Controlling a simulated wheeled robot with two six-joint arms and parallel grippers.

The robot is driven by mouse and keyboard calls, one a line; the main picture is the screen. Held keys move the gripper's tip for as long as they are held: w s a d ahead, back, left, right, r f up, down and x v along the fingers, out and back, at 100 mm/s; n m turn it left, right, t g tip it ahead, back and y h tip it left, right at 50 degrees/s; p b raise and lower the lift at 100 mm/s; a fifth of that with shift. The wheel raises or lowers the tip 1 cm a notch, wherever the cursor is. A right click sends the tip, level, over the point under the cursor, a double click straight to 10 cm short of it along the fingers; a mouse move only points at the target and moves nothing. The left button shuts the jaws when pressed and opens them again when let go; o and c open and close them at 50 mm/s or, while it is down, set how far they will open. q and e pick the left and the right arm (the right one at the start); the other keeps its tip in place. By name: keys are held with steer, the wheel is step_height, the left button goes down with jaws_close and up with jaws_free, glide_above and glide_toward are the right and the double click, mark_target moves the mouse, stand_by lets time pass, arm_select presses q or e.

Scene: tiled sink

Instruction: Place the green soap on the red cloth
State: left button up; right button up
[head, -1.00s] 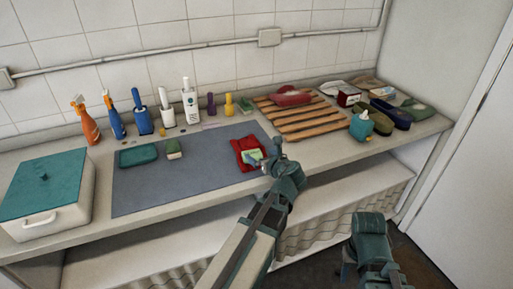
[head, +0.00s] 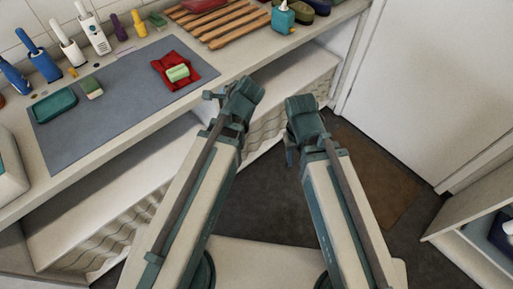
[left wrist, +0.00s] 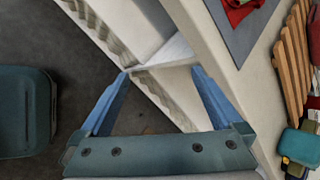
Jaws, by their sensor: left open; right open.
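The green soap (head: 178,72), a small light green bar, lies on the red cloth (head: 184,85), near the right end of the grey mat. Red cloth shows around it. The cloth also shows at the top of the left wrist view (left wrist: 238,14). My left gripper (head: 212,98) is open and empty, in front of the counter edge and apart from the soap. Its two blue fingers stand apart in the left wrist view (left wrist: 160,73). My right gripper (head: 290,152) is open over the floor, well away from the counter; its fingers are partly hidden.
The grey mat (head: 125,100) also bears a teal dish (head: 54,105) and a green and cream sponge (head: 92,86). Bottles and brushes stand along the wall. A wooden rack (head: 222,24) and a teal bottle (head: 283,18) are at the right. Floor is free before the counter.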

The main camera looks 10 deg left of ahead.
arm_select(q)
steer(key=s+d+f+n+g+h, duration=0.2)
steer(key=s+d+n, duration=0.3)
steer(key=s+d, duration=0.1)
steer(key=s+d+f+n+g+h, duration=0.2)
steer(key=s+d+n, duration=0.3)
steer(key=d, duration=0.3)
steer(key=shift+s+d+f+n+g+h, duration=0.15)
steer(key=shift+s+f+n+g+h, duration=0.3)
steer(key=shift+s, duration=0.3)
steer(key=shift+r, duration=0.15)
steer(key=shift+r+p, duration=0.85)
steer(key=shift+p, duration=0.05)
